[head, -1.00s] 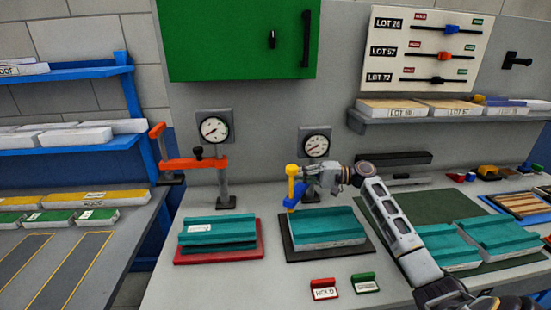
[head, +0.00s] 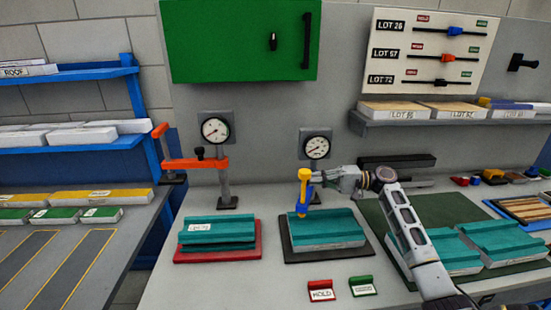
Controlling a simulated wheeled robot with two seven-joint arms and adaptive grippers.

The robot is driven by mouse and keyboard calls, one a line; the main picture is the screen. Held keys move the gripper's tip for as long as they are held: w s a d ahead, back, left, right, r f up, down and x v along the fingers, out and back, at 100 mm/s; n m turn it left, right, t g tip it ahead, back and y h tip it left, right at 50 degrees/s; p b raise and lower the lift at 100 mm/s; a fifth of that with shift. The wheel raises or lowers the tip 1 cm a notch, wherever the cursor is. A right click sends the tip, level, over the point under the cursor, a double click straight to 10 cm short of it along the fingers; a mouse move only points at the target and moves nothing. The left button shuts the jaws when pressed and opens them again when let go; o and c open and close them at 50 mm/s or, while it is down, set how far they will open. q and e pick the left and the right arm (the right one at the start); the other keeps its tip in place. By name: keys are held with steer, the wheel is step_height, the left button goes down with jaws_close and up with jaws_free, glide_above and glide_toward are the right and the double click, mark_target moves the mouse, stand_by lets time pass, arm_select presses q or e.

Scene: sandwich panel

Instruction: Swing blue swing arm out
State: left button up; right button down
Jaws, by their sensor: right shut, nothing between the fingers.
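The blue swing arm (head: 304,199) with its yellow end (head: 304,175) is above the teal panel (head: 325,228) on the black mat (head: 290,255), in front of the right-hand gauge (head: 316,147). It looks foreshortened, pointing roughly towards me. My right gripper (head: 318,178) is shut and empty, just right of the arm's yellow end. It looks close against it, but I cannot tell if they touch. The arm's post is mostly hidden behind the arm and my gripper. My left gripper is not in view.
Red HOLD (head: 320,291) and green (head: 363,286) tags lie in front. More teal panels (head: 505,240) lie at right, beyond my forearm.

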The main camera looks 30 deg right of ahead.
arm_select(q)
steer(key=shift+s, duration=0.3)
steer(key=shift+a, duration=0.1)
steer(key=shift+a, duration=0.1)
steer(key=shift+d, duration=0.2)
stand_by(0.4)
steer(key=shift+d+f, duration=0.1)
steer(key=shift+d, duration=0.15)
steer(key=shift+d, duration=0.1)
